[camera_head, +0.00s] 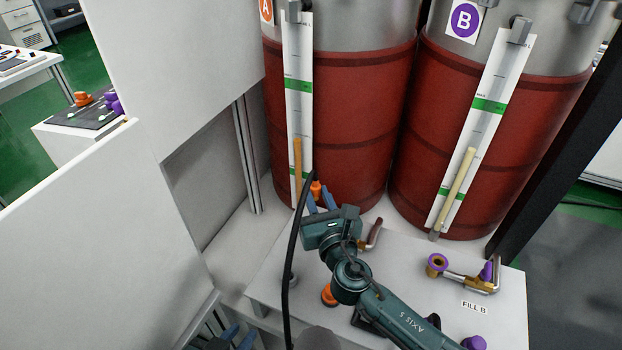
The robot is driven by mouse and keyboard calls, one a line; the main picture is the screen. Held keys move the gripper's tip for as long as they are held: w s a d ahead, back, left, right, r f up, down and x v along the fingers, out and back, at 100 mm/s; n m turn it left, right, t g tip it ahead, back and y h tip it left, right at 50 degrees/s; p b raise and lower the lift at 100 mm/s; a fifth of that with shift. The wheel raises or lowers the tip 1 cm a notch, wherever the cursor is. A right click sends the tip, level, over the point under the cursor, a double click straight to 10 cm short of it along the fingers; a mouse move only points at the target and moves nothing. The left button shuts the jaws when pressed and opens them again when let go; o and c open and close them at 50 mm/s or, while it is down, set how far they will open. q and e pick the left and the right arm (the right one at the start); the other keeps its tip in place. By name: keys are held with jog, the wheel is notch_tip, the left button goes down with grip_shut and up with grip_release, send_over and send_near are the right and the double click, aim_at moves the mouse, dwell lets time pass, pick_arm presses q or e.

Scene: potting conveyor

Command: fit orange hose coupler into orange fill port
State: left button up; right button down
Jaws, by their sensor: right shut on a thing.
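My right gripper (321,202) is shut on the orange hose coupler (316,188) near the drum with the orange label. Only a small orange part shows between its blue fingers. A black hose (291,240) arches beside it and runs down to the bottom edge. The orange fill port cannot be made out; my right gripper and wrist cover much of that area. A brass pipe with a dark handle (375,232) shows just right of the wrist. My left gripper (238,338) is low at the left, open and empty, its blue fingertips apart.
An orange round part (328,296) is partly behind my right arm. The purple port (437,262) and purple valve handle (487,271) stand by the FILL B label (474,306). Red drums (345,120) with level gauges stand behind. A white panel (90,230) blocks the left.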

pick_arm(q)
jog(key=shift+s, duration=0.1)
pick_arm(e)
jog(key=shift+s+r, duration=0.1)
pick_arm(q)
jog(key=shift+r+p, duration=0.2)
jog(key=shift+p, duration=0.1)
pick_arm(e)
jog(key=shift+s+f, duration=0.1)
jog(key=shift+f, duration=0.2)
notch_tip(320, 180, down, 5)
jog(key=b, duration=0.5)
jog(key=shift+f, duration=0.2)
pick_arm(q)
jog(key=shift+w+d+f+t+h, duration=0.2)
jog(key=shift+d+f, duration=0.15)
jog(key=shift+f, duration=0.2)
jog(key=shift+w+d+f+t+h, duration=0.1)
jog(key=shift+d+f+h, duration=0.1)
jog(key=shift+d+f, duration=0.25)
jog(key=shift+a, duration=0.2)
jog(key=shift+r, duration=0.15)
